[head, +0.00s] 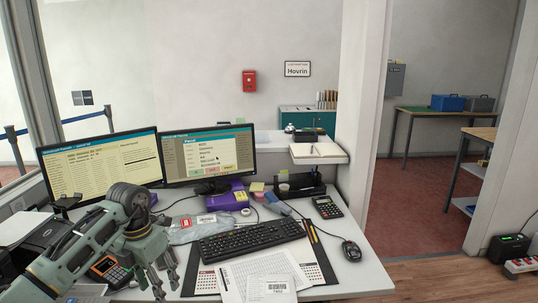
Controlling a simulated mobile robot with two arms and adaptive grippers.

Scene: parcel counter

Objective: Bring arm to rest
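My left arm comes in from the left over the desk, its grey-green links bent at a dark round joint. My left gripper (166,282) points down near the front left part of the desk, beside the desk mat. Its fingers look parted, with nothing visible between them. My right gripper is not in view.
The white desk (350,276) holds two monitors (208,155), a keyboard (250,239), a mouse (351,250), papers (268,279), a calculator (327,207) and a clear plastic parcel bag (187,230). A card terminal (110,271) and a printer (38,240) stand near my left arm.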

